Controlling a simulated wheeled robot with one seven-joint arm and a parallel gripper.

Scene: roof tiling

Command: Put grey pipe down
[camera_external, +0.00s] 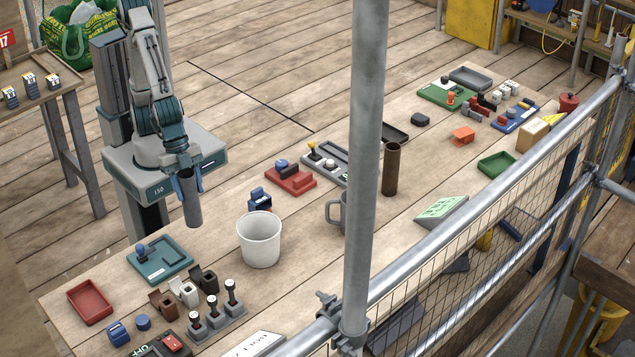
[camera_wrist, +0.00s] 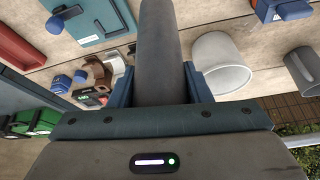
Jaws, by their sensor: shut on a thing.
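The grey pipe (camera_external: 192,207) is a dark grey cylinder hanging roughly upright below my gripper (camera_external: 187,178). My gripper is shut on its upper part, and the pipe is above the near left part of the wooden table. In the wrist view the grey pipe (camera_wrist: 161,50) runs up the middle, between the blue fingers of my gripper (camera_wrist: 161,88). In the external view the pipe's lower end appears left of the white bucket (camera_external: 258,240) and above the teal tray (camera_external: 160,258). I cannot tell its exact height.
A brown upright tube (camera_external: 390,168) and a grey mug (camera_external: 335,211) stand farther right. A red tray (camera_external: 90,301), several small boxes and a lever block (camera_external: 216,320) crowd the near left. A scaffold post (camera_external: 366,150) and rail cross the view. Bare table shows around the bucket.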

